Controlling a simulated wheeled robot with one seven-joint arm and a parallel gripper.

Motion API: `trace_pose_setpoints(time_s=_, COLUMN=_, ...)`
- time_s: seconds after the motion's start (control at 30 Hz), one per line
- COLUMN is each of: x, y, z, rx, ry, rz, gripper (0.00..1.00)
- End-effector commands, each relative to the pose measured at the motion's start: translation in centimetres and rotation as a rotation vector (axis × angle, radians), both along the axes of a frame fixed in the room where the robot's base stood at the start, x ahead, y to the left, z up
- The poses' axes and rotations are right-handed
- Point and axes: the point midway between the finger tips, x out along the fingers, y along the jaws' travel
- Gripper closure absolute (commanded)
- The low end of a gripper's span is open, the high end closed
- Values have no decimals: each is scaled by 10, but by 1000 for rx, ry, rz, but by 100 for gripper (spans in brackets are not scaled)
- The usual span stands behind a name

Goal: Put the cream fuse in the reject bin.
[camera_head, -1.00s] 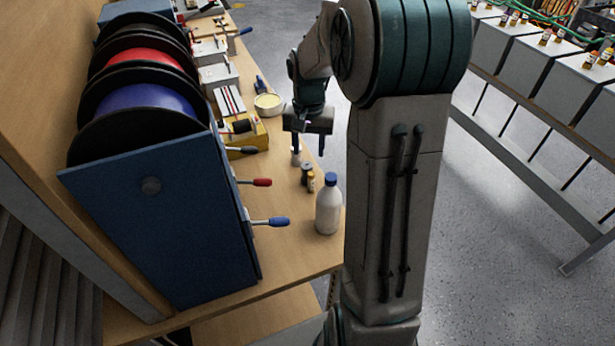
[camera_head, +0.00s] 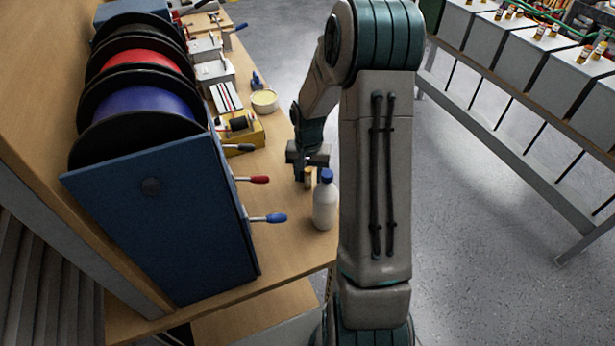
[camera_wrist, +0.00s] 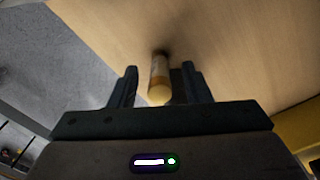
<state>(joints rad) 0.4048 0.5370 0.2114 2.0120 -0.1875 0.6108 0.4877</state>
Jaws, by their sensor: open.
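A small upright cylinder with a cream body, a tan band and a darker far end, which looks like the cream fuse (camera_wrist: 158,75), stands on the wooden bench. In the wrist view it is between the two fingers of my gripper (camera_wrist: 159,85), with a gap on either side. My gripper (camera_head: 303,176) is open, low over the bench behind the white bottle. In the head view a small tan cylinder (camera_head: 308,179) shows beside its fingers. I cannot make out which thing is the reject bin.
A white bottle with a blue cap (camera_head: 325,202) stands close in front of my gripper. A round cream dish (camera_head: 264,101) and a yellow block (camera_head: 247,130) lie farther back. The blue spool rack (camera_head: 165,215) with levers fills the left. Open floor lies to the right.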

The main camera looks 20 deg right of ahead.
Motion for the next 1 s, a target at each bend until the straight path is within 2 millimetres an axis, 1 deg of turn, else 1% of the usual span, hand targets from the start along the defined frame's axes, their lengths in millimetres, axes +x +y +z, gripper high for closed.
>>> trace_pose_setpoints(time_s=0.1, x=0, y=1, z=-13, rx=2, ry=3, rz=-1, gripper=56)
trace_pose_setpoints(time_s=0.17, x=0, y=1, z=-17, rx=1, ry=0, rz=-1, gripper=56)
trace_pose_setpoints(time_s=0.43, x=0, y=0, z=-19, rx=0, ry=-1, rz=-1, gripper=56)
trace_pose_setpoints(time_s=0.47, x=0, y=0, z=-19, rx=0, ry=-1, rz=-1, gripper=65)
trace_pose_setpoints(time_s=0.5, x=0, y=0, z=-19, rx=0, ry=-1, rz=-1, gripper=76)
trace_pose_setpoints(time_s=0.6, x=0, y=0, z=-19, rx=0, ry=-1, rz=-1, gripper=100)
trace_pose_setpoints(time_s=1.0, x=0, y=0, z=-16, rx=0, ry=-2, rz=-1, gripper=100)
